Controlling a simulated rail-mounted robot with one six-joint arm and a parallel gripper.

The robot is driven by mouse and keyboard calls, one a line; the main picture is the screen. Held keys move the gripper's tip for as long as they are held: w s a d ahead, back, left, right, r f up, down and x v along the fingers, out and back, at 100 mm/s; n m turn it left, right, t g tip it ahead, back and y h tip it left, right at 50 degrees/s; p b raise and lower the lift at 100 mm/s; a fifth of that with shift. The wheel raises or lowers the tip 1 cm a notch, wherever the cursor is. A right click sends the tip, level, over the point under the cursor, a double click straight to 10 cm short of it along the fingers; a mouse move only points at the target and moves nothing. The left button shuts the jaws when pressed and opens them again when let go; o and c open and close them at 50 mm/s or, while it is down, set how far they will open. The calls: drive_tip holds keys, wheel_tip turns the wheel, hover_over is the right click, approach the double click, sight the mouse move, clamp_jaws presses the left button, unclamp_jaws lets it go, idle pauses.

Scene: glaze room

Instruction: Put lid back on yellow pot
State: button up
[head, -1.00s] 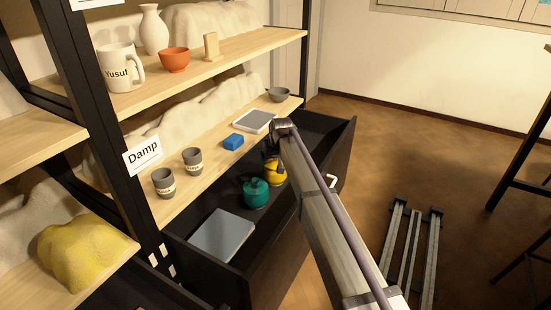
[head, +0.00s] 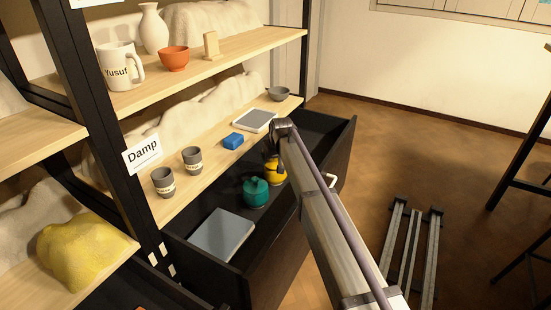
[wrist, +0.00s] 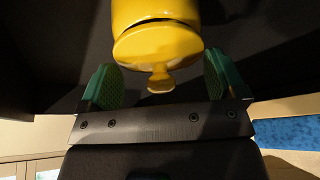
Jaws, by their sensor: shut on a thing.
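The yellow pot (head: 275,174) stands in the open drawer, partly hidden behind my arm. In the wrist view the pot's body (wrist: 155,10) is at the top. Its yellow lid (wrist: 158,45), with a small knob, is at the pot's mouth. A thin dark gap shows between lid and pot along part of the edge; I cannot tell whether the lid is fully seated. My gripper (wrist: 160,85) has a green pad at each side of the lid and is shut on it. In the head view the fingers are mostly hidden.
A teal lidded pot (head: 256,192) stands close beside the yellow pot. A grey slab (head: 222,235) lies nearer in the drawer (head: 318,131).

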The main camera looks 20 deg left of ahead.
drive_tip(key=o, duration=0.6)
drive_tip(key=shift+o, duration=0.2)
wheel_tip(320, 180, up, 7)
drive_tip(key=p, duration=0.7)
drive_tip(key=shift+r, duration=0.1)
drive_tip(key=shift+c, duration=0.4)
clamp_jaws()
idle(0.4)
